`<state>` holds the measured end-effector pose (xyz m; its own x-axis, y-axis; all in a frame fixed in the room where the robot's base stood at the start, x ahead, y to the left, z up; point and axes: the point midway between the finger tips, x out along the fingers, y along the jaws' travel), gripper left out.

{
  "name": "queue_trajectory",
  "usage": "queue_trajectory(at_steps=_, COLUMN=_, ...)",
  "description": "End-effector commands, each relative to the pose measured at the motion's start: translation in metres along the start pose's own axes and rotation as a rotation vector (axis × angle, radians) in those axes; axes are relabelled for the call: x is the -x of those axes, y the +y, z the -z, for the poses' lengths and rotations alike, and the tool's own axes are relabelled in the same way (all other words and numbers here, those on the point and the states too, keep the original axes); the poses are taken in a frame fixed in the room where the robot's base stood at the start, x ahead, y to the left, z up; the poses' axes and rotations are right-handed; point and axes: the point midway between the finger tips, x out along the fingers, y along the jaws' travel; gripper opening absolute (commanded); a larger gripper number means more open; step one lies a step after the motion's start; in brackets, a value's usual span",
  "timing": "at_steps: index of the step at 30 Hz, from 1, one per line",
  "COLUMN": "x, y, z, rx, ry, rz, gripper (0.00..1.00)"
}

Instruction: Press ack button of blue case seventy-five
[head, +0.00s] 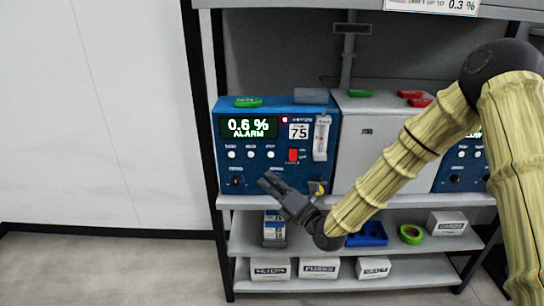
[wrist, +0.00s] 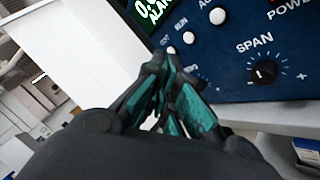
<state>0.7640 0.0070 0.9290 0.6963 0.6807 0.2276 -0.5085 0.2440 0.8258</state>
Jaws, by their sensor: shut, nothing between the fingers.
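The blue case with the number 75 label (head: 299,132) stands on the upper shelf, and its display (head: 248,127) reads 0.6 % ALARM. Three white buttons sit in a row below the display. The rightmost is the ack button (head: 271,154); it also shows in the wrist view (wrist: 217,16), to the right of the run button (wrist: 189,38). My gripper (head: 268,179) is shut and empty, in front of the case's lower part, below the button row in the head view. In the wrist view its fingertips (wrist: 160,60) lie left of and below the ack button, with no visible contact.
A span knob (wrist: 264,72) and a red switch (head: 293,155) share the panel. A grey case (head: 365,140) stands to the right, with another blue case partly behind my arm. Shelves below hold white boxes (head: 319,268), a blue tray and green tape.

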Motion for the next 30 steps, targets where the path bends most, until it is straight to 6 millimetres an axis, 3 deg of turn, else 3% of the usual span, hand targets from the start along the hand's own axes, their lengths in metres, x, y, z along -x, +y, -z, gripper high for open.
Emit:
queue_trajectory(at_steps=21, x=-0.048, y=-0.037, z=-0.034, rx=0.001, ry=0.000, rz=0.000, gripper=0.00)
queue_trajectory(at_steps=30, x=-0.059, y=-0.044, z=-0.043, rx=0.000, ry=0.000, rz=0.001, gripper=0.00)
